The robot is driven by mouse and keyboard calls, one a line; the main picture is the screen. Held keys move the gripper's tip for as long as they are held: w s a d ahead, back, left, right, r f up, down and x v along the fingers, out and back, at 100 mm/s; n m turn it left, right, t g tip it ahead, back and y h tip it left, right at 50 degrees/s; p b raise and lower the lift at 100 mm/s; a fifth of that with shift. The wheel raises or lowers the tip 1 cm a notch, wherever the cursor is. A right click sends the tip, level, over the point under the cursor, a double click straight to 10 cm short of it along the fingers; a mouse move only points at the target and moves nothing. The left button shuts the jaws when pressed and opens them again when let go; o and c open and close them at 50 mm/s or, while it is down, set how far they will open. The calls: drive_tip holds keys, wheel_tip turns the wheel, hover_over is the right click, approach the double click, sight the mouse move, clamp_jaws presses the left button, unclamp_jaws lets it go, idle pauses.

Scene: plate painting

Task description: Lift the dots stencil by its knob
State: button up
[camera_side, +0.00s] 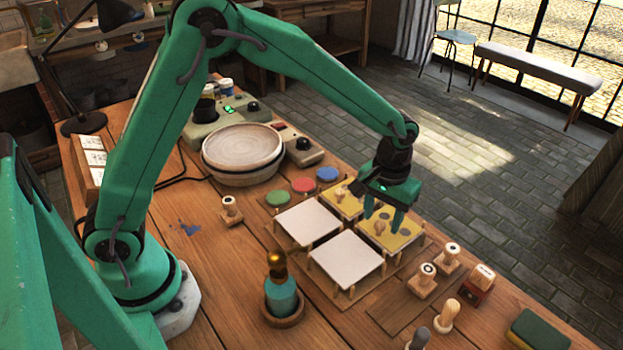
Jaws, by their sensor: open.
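A yellow stencil with dark round spots (408,238), which looks like the dots stencil, lies flat on the right of the rack on the wooden table. Its small wooden knob (379,229) stands upright on it. I cannot tell whether the knob lies between the fingertips. A second yellow stencil (352,208) lies behind and to the left, with its own knob (340,194); my gripper partly covers that stencil.
Two white square tiles (308,222) (346,261) sit among wooden pegs beside the stencils. Wooden stamps (422,281) stand in front to the right. Green, red and blue pads (303,185) and a round wheel (242,146) are behind. A teal bottle (281,296) stands in front.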

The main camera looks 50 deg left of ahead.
drive_tip(key=shift+f, duration=1.4)
drive_tip(key=c, duration=1)
